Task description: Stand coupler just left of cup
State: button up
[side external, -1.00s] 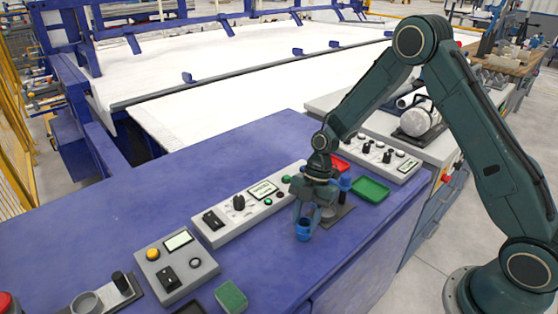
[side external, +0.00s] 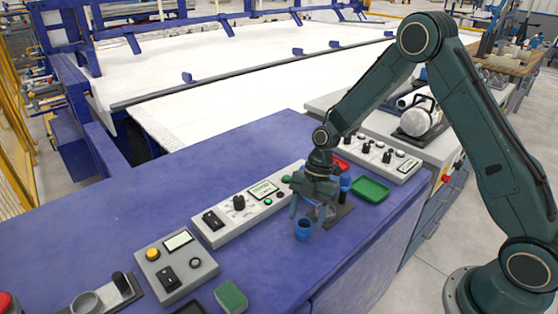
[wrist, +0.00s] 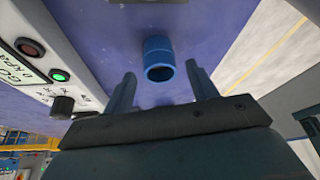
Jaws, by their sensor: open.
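A short blue hollow piece, which I take as the coupler (side external: 303,231), stands upright on the blue table top, open end up. In the wrist view the coupler (wrist: 159,56) lies just beyond the gap between my fingertips, roughly centred. My gripper (side external: 307,213) is open and empty, with its fingers a little above and behind the coupler; it also shows in the wrist view (wrist: 160,72). I cannot tell for sure which thing is the cup. A blue upright piece (side external: 345,184) and a dark plate (side external: 340,214) show behind my gripper, partly hidden by it.
A long grey control panel (side external: 240,207) runs left of my gripper, close by. A green block (side external: 231,296) and a smaller control box (side external: 176,262) are at front left. Table in front of the coupler is clear.

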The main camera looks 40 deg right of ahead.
jog(key=v, duration=1.1)
jog(key=shift+d, duration=0.1)
jog(key=s+a+r+m+t+h, duration=0.2)
jog(key=s+r+m+t, duration=0.1)
jog(key=s+r+m, duration=0.95)
jog(key=s+d+r+m+t+h, duration=0.1)
jog(key=s+r+m+t, duration=0.1)
jog(key=s+m, duration=0.2)
jog(key=s+d+r+m+t+h, duration=0.1)
jog(key=s+m, duration=0.3)
jog(key=s, duration=0.5)
jog(key=shift+r+t, duration=0.4)
jog(key=shift+r, duration=0.45)
